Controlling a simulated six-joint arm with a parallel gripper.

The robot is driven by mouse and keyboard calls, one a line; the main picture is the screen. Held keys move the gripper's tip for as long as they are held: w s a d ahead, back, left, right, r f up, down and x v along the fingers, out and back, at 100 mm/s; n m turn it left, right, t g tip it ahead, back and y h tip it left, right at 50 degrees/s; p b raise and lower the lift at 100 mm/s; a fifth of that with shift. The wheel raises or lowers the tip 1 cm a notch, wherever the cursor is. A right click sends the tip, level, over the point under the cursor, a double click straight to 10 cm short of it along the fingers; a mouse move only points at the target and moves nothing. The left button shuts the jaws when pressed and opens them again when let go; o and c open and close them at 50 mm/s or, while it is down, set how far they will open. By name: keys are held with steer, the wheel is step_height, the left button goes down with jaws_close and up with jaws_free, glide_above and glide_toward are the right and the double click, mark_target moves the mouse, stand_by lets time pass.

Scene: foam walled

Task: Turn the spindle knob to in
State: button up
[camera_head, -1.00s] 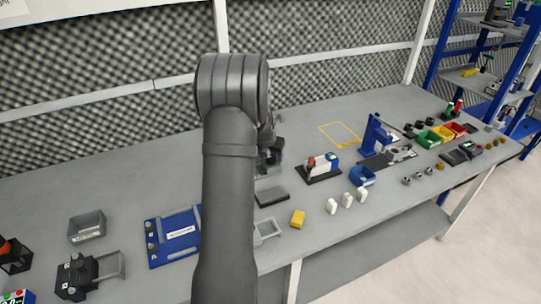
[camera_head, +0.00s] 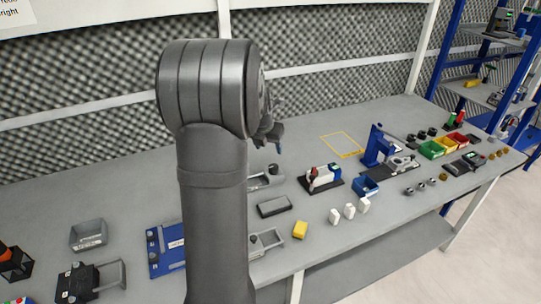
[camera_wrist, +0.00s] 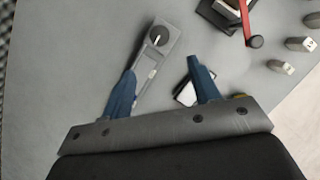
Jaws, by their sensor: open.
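A round dark knob (camera_wrist: 158,36) with a small light mark sits at the upper end of a narrow grey plate (camera_wrist: 143,92). It looks like the spindle knob, but I cannot read any label or setting. In the head view the knob (camera_head: 273,168) shows small on the grey plate (camera_head: 262,184), partly behind my arm. My gripper (camera_wrist: 163,85) is open and empty, its two blue fingers apart above the plate. The knob lies beyond the fingertips in the wrist view, not between them. In the head view my gripper (camera_head: 272,135) is partly hidden by my arm.
A dark tray (camera_head: 274,207) and a yellow block (camera_head: 300,229) lie nearer the front edge. Bare bench lies behind the plate.

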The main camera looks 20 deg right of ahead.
mark_target(274, 166)
steer(key=shift+v, duration=2.2)
steer(key=x, duration=1.7)
steer(key=shift+f, duration=0.2)
